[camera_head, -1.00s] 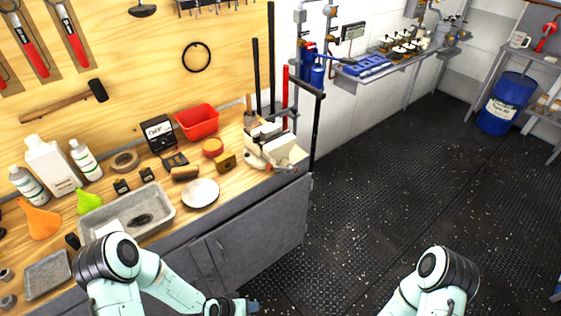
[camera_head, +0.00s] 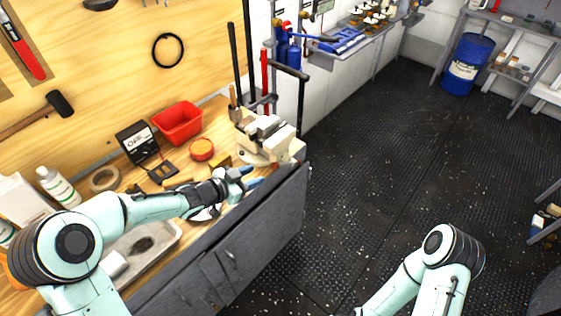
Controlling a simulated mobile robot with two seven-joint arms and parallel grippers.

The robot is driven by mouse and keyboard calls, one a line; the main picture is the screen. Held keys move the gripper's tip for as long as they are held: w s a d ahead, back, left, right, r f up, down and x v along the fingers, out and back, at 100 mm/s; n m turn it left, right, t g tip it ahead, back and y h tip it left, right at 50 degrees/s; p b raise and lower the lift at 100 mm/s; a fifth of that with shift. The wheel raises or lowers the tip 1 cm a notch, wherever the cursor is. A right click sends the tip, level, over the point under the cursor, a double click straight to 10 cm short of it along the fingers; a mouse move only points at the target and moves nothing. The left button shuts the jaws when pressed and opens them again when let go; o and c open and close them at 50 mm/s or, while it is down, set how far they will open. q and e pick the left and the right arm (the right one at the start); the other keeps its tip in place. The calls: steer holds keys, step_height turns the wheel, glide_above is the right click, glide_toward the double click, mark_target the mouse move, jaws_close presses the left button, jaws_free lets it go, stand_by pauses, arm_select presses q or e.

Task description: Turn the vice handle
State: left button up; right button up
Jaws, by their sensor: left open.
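The cream-white vice (camera_head: 266,140) stands at the right end of the wooden workbench (camera_head: 218,130). Its handle is too small to make out clearly at the front of the vice. My left gripper (camera_head: 247,179) has blue fingertips spread apart and empty. It is over the bench's front edge, just left of and nearer than the vice, with a gap between them in the picture. My left arm hides part of the bench and the plate. My right arm shows at the bottom, its gripper out of frame.
A red bin (camera_head: 178,123), an orange-red round tin (camera_head: 202,149), a black meter (camera_head: 138,142) and a grey tray (camera_head: 160,240) are on the bench. Long-handled tools stand behind the vice, including a red rod (camera_head: 265,72).

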mark_target(281, 165)
arm_select(q)
steer(key=x, duration=1.3)
steer(key=shift+d+f, duration=0.15)
steer(key=shift+d, duration=0.05)
jaws_close()
